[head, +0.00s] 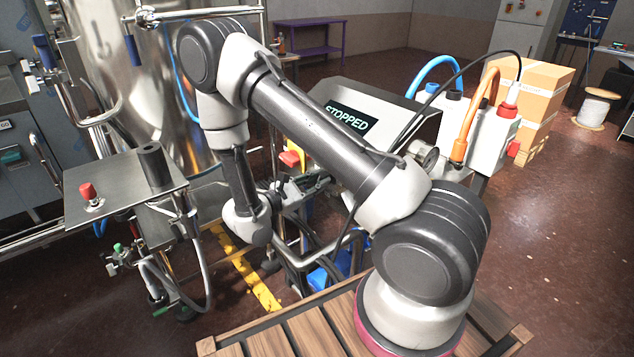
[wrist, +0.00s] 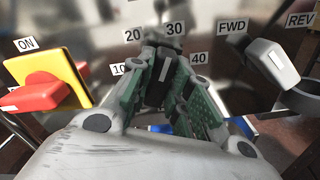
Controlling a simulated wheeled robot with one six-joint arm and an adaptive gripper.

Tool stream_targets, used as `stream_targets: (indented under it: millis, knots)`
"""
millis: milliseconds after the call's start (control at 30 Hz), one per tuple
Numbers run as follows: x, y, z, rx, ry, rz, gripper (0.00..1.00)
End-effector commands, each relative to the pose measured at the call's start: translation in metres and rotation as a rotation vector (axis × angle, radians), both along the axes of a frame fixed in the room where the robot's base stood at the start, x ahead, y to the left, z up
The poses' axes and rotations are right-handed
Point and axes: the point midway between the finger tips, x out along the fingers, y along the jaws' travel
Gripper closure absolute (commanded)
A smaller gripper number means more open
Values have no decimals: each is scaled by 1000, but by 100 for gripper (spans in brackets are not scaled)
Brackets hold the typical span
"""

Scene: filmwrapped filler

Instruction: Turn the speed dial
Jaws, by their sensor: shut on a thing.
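The speed dial (wrist: 162,70) is on the panel in the wrist view, ringed by the labels 10, 20, 30 and 40. It is mostly hidden between the fingers; a pale mark shows there, but I cannot read its setting surely. My gripper (wrist: 162,62) is shut on the dial, with one green-padded finger on each side. In the head view my gripper (head: 308,184) is at the front of the control box, partly behind my arm. The box's display (head: 347,117) reads STOPPED.
A red switch handle on a yellow plate (wrist: 76,72) is left of the dial, by the ON label. A grey selector lever (wrist: 272,62) is on the right, between FWD and REV. A steel table with a red button (head: 88,191) and a shiny tank (head: 150,90) stand left.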

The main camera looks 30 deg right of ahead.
Motion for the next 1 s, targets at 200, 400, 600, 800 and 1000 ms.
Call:
stream_targets:
  millis: [200, 400, 600, 800, 1000]
  knots:
    - [-1, 0, -2, 11, -30, 0, 100]
    - [-1, 0, -2, 12, -35, 0, 100]
    - [-1, 0, -2, 12, -35, 0, 100]
    - [-1, 0, -1, 10, -36, 0, 59]
    - [0, 0, -1, 9, -37, 0, 59]
